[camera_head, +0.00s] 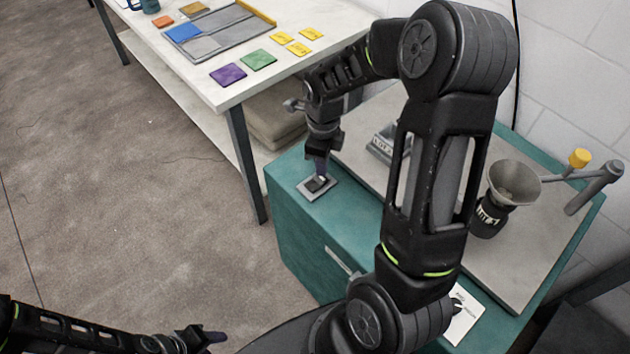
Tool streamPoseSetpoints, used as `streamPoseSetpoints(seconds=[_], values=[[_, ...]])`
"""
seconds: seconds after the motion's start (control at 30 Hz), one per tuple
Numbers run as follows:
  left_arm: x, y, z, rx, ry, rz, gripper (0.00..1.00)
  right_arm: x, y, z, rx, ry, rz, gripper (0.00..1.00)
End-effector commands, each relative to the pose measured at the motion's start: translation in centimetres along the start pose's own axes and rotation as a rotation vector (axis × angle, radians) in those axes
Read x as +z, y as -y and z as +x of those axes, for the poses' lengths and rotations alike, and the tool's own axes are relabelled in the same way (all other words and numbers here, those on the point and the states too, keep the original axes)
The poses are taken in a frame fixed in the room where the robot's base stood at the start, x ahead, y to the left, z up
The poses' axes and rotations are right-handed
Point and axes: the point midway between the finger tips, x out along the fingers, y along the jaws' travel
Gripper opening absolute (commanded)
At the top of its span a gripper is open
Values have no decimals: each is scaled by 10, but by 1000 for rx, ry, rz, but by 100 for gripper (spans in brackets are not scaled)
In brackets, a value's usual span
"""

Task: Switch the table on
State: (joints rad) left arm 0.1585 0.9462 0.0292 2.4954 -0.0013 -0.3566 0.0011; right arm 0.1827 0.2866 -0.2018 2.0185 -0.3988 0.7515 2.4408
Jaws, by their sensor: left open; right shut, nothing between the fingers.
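A small switch with a light grey plate (331,190) and a dark rocker sits on the top of the teal cabinet (293,172), near its far left corner. My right gripper (319,174) is shut and empty, pointing down right over the switch. Its fingertips overlap the rocker in the view, so I cannot tell whether they touch it or which way the rocker is tilted. My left gripper (212,338) is open and empty, low at the bottom left over the floor, well away from the cabinet.
A grey board (500,262) on the cabinet carries a funnel (514,182) on a dark base and a lever with a yellow knob (579,158). A white table (210,80) with coloured tiles and a tray stands behind left. The floor at left is clear.

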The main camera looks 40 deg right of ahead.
Motion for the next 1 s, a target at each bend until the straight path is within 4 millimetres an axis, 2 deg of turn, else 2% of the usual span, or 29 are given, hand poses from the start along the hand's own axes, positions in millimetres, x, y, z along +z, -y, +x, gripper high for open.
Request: streamPoseSetpoints(seconds=[1.0], values=[[0,2,6,0,0,0,43,0,0,8,0,0,0,0]])
